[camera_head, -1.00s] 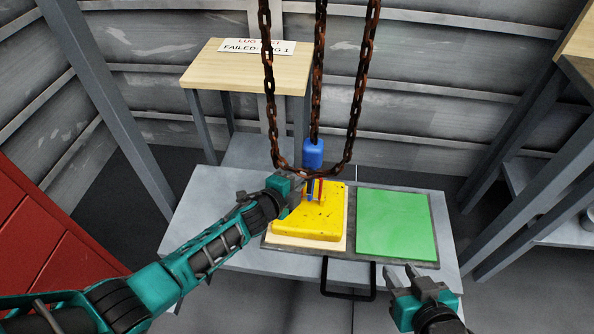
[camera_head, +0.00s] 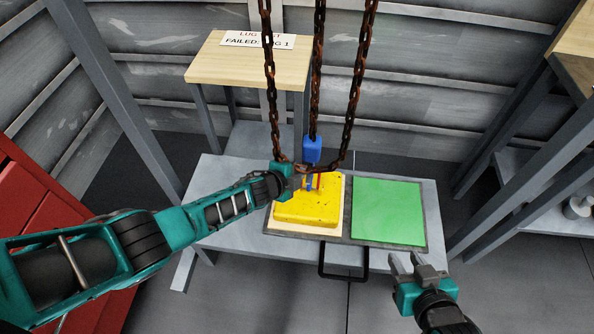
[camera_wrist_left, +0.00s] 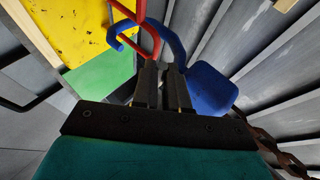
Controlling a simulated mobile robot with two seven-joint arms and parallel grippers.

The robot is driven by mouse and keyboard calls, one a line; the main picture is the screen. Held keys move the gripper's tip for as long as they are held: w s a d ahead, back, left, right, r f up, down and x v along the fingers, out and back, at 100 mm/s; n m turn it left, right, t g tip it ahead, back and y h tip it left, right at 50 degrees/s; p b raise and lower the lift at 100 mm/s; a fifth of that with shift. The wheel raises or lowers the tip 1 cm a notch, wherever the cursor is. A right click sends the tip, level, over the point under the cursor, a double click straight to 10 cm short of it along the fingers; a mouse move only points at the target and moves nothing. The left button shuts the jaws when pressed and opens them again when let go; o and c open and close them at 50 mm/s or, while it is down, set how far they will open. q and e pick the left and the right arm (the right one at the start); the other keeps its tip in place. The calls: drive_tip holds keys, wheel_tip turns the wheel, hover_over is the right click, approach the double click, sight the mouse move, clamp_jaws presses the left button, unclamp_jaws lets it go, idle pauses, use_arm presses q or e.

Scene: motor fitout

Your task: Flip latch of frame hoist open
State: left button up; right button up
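The frame hoist hangs on rusty chains. Its blue block (camera_head: 312,148) and blue hook are above a yellow part (camera_head: 305,211). The hook (camera_wrist_left: 170,40) shows in the left wrist view, with a red piece (camera_wrist_left: 150,38) at its mouth; I cannot tell for certain which part is the latch. My left gripper (camera_head: 297,172) is at the hook's left side. In the left wrist view its fingers (camera_wrist_left: 161,64) are close together, tips against or just before the hook and red piece; a grip is not visible. My right gripper (camera_head: 405,257) is open and empty, at the table's front right.
A green pad (camera_head: 388,212) lies right of the yellow part on the grey table (camera_head: 226,190). A black handle (camera_head: 342,277) juts from the front edge. Chains (camera_head: 352,110) hang close around the left gripper. A wooden stand (camera_head: 215,68) with a sign is behind.

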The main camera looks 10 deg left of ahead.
use_arm(q)
drive_tip(key=o, duration=0.4)
drive_tip(key=shift+d+r, duration=0.1)
drive_tip(key=shift+w, duration=0.1)
